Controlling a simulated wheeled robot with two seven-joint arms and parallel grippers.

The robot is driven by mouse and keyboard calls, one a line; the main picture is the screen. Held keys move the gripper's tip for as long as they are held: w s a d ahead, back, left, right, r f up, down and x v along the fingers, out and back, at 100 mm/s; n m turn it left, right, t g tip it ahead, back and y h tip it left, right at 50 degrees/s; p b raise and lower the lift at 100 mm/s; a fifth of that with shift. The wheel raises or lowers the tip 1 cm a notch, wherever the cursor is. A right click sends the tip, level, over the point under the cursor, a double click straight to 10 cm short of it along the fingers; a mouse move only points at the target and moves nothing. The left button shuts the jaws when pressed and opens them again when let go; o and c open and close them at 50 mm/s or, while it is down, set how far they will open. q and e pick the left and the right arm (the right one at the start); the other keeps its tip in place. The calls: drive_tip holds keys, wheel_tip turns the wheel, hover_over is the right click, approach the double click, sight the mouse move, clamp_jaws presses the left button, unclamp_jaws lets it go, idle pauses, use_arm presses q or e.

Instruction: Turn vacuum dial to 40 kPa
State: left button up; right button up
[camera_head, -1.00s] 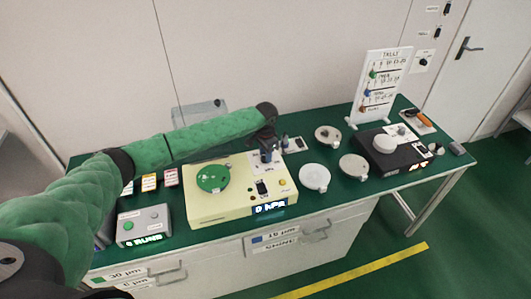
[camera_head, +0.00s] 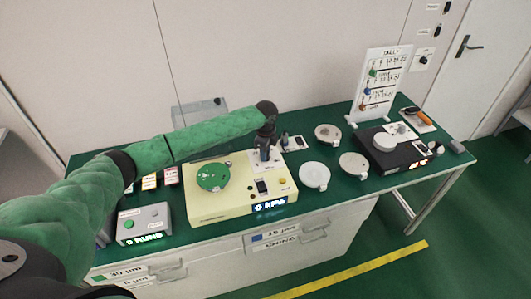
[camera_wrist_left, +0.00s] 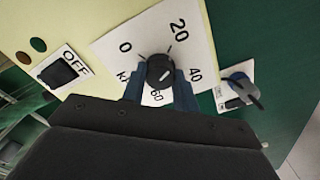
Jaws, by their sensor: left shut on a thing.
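The vacuum dial is a black round knob (camera_wrist_left: 160,69) on a white scale plate marked 0, 20, 40 and 60. A short white line shows on the knob; in the left wrist view it slants between the 40 and the 60, though I cannot tell which end is the pointer. My left gripper (camera_head: 265,153) is over the cream vacuum unit (camera_head: 210,210). Its blue fingers (camera_wrist_left: 160,80) are shut on the knob from both sides. The unit's lit display (camera_head: 270,205) appears to read 0 kPa. My right gripper is out of view.
A green disc (camera_head: 213,177) sits on the cream unit. A rocker switch marked OFF (camera_wrist_left: 58,73) is near the dial. A grey box (camera_head: 144,222) stands left, a black unit (camera_head: 395,158) right. Pale round plates (camera_head: 315,175) lie between. A tally board (camera_head: 382,85) stands behind.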

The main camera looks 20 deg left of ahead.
use_arm(q)
drive_tip(key=m, duration=0.3)
drive_tip(key=shift+w+r+m, duration=0.1)
drive_tip(key=shift+r+m, duration=0.05)
drive_tip(key=shift+m, duration=0.15)
drive_tip(key=m+b, duration=0.1)
drive_tip(key=m, duration=0.1)
drive_tip(key=shift+m, duration=1.3)
drive_tip(key=shift+m+b, duration=0.35)
drive_tip(key=shift+m, duration=1.75)
drive_tip(key=shift+m+b, duration=0.3)
drive_tip(key=o, duration=1)
drive_tip(key=shift+c, duration=0.2)
drive_tip(key=shift+r, duration=0.2)
wheel_tip(320, 180, up, 6)
drive_tip(key=b, duration=0.2)
drive_tip(key=shift+r+b, duration=0.15)
drive_tip(key=shift+b, duration=0.25)
drive_tip(key=shift+r, duration=0.55)
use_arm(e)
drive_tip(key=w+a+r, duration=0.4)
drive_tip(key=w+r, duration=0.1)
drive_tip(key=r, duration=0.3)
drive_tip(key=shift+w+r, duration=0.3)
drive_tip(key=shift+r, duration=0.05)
